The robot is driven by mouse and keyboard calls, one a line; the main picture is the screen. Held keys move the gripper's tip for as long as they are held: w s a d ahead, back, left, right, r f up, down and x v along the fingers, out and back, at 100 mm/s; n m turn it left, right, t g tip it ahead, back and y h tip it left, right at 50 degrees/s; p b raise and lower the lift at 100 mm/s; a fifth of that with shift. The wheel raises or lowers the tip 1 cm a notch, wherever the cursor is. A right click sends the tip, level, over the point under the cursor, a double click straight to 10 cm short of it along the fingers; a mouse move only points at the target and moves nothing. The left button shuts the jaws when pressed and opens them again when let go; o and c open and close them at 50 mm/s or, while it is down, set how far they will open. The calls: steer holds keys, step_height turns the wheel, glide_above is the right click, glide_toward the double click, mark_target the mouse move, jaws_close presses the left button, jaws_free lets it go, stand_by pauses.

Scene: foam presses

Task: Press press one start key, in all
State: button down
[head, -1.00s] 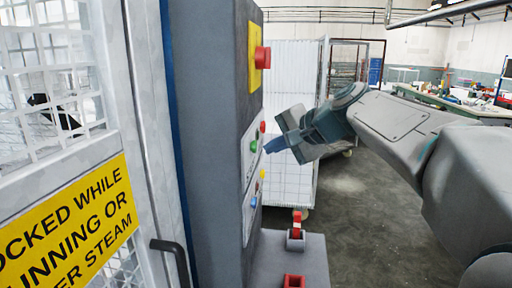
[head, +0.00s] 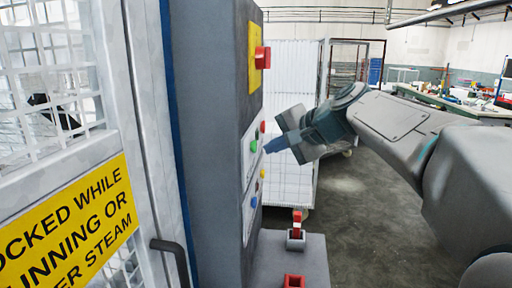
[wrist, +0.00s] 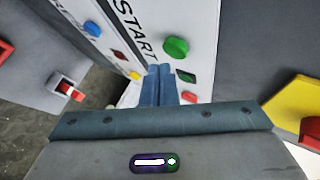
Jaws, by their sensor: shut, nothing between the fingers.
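The green start key (wrist: 176,48) stands out from a white plate marked START in the wrist view. In the head view the green key (head: 253,146) sits on the side panel of the grey control column (head: 215,150). My gripper (head: 267,149) is level with that key, to its right, with its blue fingers pointing at the panel. In the wrist view the shut fingers (wrist: 158,72) end just below and left of the green key. They hold nothing. A gap to the key seems to show, but its depth is hard to tell.
A red stop button on a yellow plate (head: 256,58) is above. Small lamps and a blue button (head: 253,202) are nearby on the panel. Red switches (head: 297,222) stand on a low grey box. A white cage trolley (head: 290,85) is behind my gripper.

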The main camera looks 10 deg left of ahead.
steer(key=shift+a, duration=0.4)
steer(key=shift+a, duration=0.45)
stand_by(0.8)
steer(key=shift+d, duration=0.9)
steer(key=d+b, duration=0.1)
steer(key=d, duration=0.3)
steer(key=shift+s+d, duration=0.15)
steer(key=shift+d, duration=0.25)
stand_by(0.3)
